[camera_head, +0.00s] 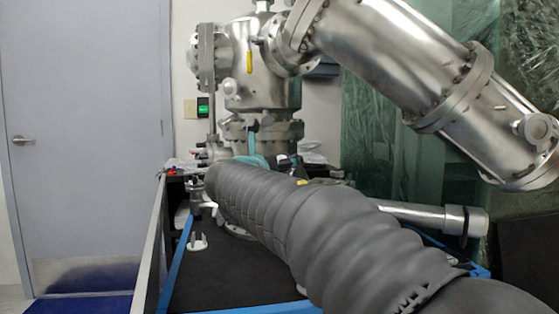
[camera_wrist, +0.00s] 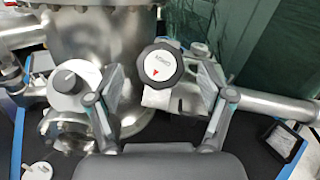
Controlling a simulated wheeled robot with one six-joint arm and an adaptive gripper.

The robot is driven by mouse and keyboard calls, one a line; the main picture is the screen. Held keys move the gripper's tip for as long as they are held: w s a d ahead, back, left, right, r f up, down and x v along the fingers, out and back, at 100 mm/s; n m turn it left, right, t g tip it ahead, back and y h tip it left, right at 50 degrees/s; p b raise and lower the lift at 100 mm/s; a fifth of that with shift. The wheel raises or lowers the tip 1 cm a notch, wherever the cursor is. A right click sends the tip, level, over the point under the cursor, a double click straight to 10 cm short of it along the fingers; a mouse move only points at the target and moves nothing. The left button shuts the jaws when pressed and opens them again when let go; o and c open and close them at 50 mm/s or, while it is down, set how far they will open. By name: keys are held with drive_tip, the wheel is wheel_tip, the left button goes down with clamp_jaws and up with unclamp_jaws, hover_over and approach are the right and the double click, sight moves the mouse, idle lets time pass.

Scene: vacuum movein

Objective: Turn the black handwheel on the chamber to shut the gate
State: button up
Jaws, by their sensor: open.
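The black handwheel (camera_wrist: 160,66) shows in the wrist view, with a knobbed black rim, a white face, lettering and a red triangle. My gripper (camera_wrist: 158,85) is open, one finger to the left of the wheel and one to the right. The wheel lies between the fingertips in the picture; I cannot tell whether either finger touches it. The steel chamber (camera_head: 262,80) stands upright at the back in the head view, and its lower body (camera_wrist: 95,40) shows in the wrist view. In the head view my grey arm reaches toward the chamber; the handwheel and gripper cannot be made out.
A steel tube (camera_wrist: 270,104) runs to the right, above a small black frame (camera_wrist: 285,140). A large steel pipe (camera_head: 400,60) slants overhead. A blue frame edge (camera_head: 178,262) borders the black bench surface (camera_head: 235,275).

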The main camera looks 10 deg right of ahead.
drive_tip(key=shift+x, duration=1.8)
drive_tip(key=c, duration=1.2)
